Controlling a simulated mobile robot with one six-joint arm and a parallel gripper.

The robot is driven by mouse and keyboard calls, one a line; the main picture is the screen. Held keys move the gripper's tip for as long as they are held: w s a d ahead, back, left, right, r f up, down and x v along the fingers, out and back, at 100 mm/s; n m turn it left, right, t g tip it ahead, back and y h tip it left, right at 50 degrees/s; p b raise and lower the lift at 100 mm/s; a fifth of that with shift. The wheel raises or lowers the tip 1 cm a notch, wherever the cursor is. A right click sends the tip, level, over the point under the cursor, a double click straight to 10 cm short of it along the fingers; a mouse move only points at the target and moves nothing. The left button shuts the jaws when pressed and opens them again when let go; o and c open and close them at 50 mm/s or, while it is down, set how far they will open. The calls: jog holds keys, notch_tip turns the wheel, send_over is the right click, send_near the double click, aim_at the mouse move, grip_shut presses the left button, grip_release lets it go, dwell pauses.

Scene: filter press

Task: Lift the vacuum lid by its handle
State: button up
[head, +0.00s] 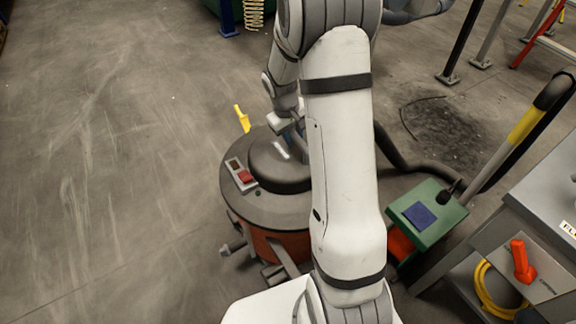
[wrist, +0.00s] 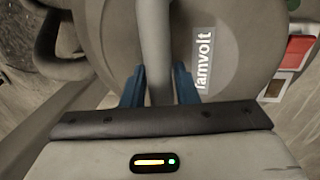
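The vacuum is a round drum with an orange-red body (head: 283,243) and a dark grey lid (head: 237,203) with a raised dome. A grey handle bar (wrist: 154,40) runs over the lid in the wrist view, beside a label reading "lamvolt" (wrist: 203,60). My gripper (wrist: 159,85) has its two blue fingers on either side of this bar. They are very close to it, and I cannot tell whether they press on it. In the head view my arm hides part of the lid and most of the gripper. The lid appears seated on the drum.
A red switch (head: 245,177) sits on the lid's left side. A yellow piece (head: 242,118) stands behind the drum. A dark hose (head: 398,160) runs right, near a green box (head: 428,213). A grey cabinet (head: 540,205) stands at right. The floor at left is clear.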

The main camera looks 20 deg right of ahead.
grip_shut()
jog(key=shift+w+r, duration=0.1)
notch_tip(320, 180, up, 15)
jog(key=p, duration=0.7)
dwell(0.3)
